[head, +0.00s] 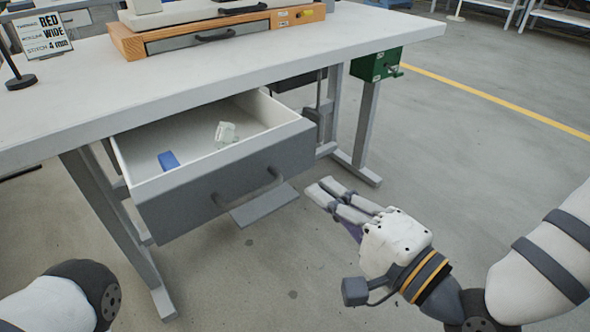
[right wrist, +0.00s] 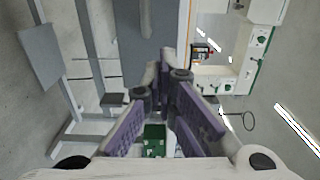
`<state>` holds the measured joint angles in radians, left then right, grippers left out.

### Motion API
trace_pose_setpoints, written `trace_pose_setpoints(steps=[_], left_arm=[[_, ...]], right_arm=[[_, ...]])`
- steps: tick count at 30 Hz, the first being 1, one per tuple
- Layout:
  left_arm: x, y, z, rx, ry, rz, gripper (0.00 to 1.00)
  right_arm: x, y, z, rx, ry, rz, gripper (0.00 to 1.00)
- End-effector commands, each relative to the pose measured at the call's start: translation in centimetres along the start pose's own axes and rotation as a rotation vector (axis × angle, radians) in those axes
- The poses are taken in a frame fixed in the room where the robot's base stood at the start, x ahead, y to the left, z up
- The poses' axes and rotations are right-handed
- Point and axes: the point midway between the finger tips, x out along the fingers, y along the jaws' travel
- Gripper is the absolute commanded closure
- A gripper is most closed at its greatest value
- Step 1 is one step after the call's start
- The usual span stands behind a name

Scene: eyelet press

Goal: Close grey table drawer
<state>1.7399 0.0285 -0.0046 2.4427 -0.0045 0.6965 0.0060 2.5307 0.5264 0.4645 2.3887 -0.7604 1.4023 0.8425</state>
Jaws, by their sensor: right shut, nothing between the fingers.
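The grey table drawer (head: 200,200) is pulled out under the white-topped table (head: 250,55). Its white inside shows, holding a blue piece (head: 168,160) and a small whitish object (head: 226,132). A bar handle (head: 250,190) is on its grey front. My right gripper (head: 324,189) is shut and empty, just right of the drawer front and apart from it in the head view. In the right wrist view, its purple-padded fingers (right wrist: 165,72) meet near a grey panel, seemingly the drawer front (right wrist: 120,30). My left gripper is out of the head view; only part of my left arm shows.
A grey flat plate (head: 264,204) shows below the handle. Table legs (head: 115,220) stand left and right of the drawer. A green box with a crank (head: 376,64) hangs at the table's right end. A wooden-framed unit (head: 215,32) sits on top. The floor in front is clear.

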Motion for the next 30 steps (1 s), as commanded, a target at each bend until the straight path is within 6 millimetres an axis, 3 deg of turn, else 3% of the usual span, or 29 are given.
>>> trace_pose_setpoints(steps=[6, 12, 30], left_arm=[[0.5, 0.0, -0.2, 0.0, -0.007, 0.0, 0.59], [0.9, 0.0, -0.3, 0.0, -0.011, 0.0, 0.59], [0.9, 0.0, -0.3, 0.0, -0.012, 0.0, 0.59]], right_arm=[[4.8, 0.1, 0.0, -0.004, -0.002, -0.001, 1.0], [7.8, 0.2, 0.0, -0.002, -0.001, 0.003, 1.0], [9.0, 0.1, 0.0, -0.001, 0.0, 0.003, 1.0]])
